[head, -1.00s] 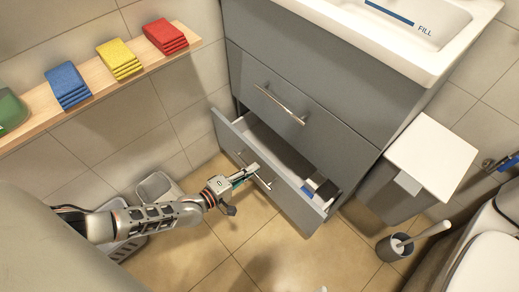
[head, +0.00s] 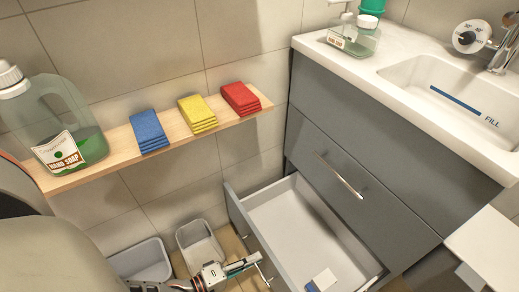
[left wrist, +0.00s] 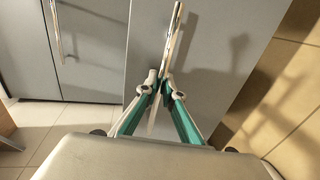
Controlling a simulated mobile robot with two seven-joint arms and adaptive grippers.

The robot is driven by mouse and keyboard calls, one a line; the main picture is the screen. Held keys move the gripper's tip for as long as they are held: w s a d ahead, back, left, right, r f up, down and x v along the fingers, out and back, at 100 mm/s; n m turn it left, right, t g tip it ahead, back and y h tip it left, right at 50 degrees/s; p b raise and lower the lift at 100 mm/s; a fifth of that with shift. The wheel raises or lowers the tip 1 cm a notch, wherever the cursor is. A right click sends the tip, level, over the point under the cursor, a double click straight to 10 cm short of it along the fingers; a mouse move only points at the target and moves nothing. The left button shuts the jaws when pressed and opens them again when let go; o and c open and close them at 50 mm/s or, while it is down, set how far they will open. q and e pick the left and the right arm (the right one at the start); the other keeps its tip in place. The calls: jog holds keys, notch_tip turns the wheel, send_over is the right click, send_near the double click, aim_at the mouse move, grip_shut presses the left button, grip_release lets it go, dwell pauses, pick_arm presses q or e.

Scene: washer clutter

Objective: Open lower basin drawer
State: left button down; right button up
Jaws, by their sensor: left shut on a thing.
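The lower basin drawer (head: 300,225) stands wide open below the shut upper drawer (head: 350,185) of the grey cabinet. Its pale interior shows, with a small white and blue item (head: 321,281) near the bottom of the picture. My left gripper (head: 257,261) is at the front of this drawer, low in the head view. In the left wrist view its fingers (left wrist: 160,82) are shut on the metal bar handle (left wrist: 174,38) of the grey drawer front (left wrist: 215,50). The fingers hide part of the handle. My right gripper is not in view.
A wooden shelf (head: 110,153) with blue, yellow and red cloths and a soap jug (head: 85,145) is on the left wall. Two grey bins (head: 198,240) (head: 145,262) stand on the floor left of the drawer. The white basin (head: 440,85) tops the cabinet.

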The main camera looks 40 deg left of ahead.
pick_arm(q)
jog(key=shift+s+a, duration=0.1)
dwell(0.3)
jog(key=c, duration=2.2)
grip_release()
jog(key=shift+r, duration=0.15)
